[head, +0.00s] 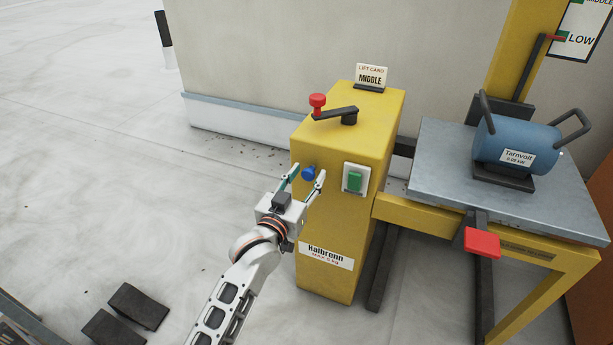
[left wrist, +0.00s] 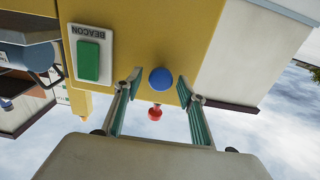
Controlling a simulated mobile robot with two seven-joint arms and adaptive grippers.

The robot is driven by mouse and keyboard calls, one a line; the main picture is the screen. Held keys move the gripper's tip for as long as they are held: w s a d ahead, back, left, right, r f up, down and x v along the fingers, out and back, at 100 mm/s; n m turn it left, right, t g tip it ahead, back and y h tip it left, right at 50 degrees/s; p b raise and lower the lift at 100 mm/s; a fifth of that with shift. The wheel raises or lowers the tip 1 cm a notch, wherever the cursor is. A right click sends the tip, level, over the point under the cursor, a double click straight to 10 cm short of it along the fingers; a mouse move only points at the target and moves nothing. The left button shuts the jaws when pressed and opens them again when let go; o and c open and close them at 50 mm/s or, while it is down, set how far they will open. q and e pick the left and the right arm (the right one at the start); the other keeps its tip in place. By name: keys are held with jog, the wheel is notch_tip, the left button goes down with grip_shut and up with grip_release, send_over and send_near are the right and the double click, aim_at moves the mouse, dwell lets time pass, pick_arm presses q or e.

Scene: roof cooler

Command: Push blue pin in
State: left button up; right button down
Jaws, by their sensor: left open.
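The blue pin (head: 308,173) sticks out of the front face of the yellow lift post (head: 340,220). In the left wrist view the round blue head of the pin (left wrist: 161,80) shows between and beyond my fingertips. My left gripper (head: 306,176) is open, with one finger on each side of the pin. I cannot tell whether a finger touches it. Nothing is held between the fingers. My right gripper is not in view.
A green button (head: 354,181), marked BEACON in the wrist view, sits right of the pin. A red knob (head: 317,103) and black lever (head: 335,115) are on top. A lift table (head: 440,165) bears a blue cylinder (head: 515,143). A red pedal (head: 482,243) juts out below.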

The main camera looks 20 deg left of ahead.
pick_arm(q)
jog(key=s, duration=1.2)
jog(key=shift+a, duration=0.15)
